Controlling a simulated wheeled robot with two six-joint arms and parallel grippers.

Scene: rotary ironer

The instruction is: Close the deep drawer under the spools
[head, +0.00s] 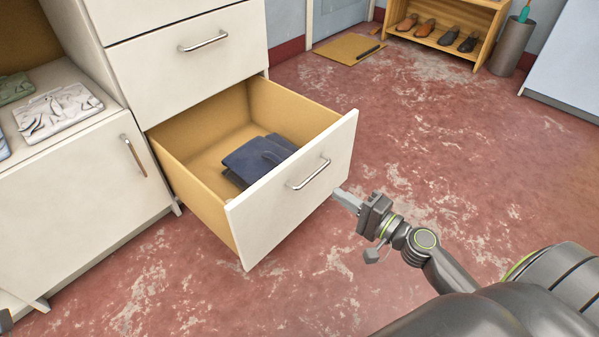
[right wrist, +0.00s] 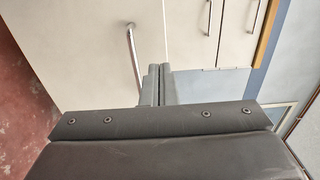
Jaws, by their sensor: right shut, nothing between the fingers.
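The deep drawer (head: 292,185) is pulled out of the white cabinet, with a cream front, a wooden inside and a curved metal handle (head: 308,174). Folded dark blue cloth (head: 257,160) lies inside. My right gripper (head: 340,194) is shut and empty, its fingertips close to the right part of the drawer front; I cannot tell whether they touch it. In the right wrist view, the shut fingers (right wrist: 157,84) point toward a pale front, with a metal handle (right wrist: 134,58) just left of them. No spools are visible. My left gripper is not clearly in view.
A closed drawer (head: 190,65) sits above the open one. A cupboard door (head: 85,190) is at left, below a shelf of folded cloths (head: 57,110). A shoe rack (head: 440,35), bin (head: 511,46) and mat (head: 347,48) stand far back. The red floor at right is clear.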

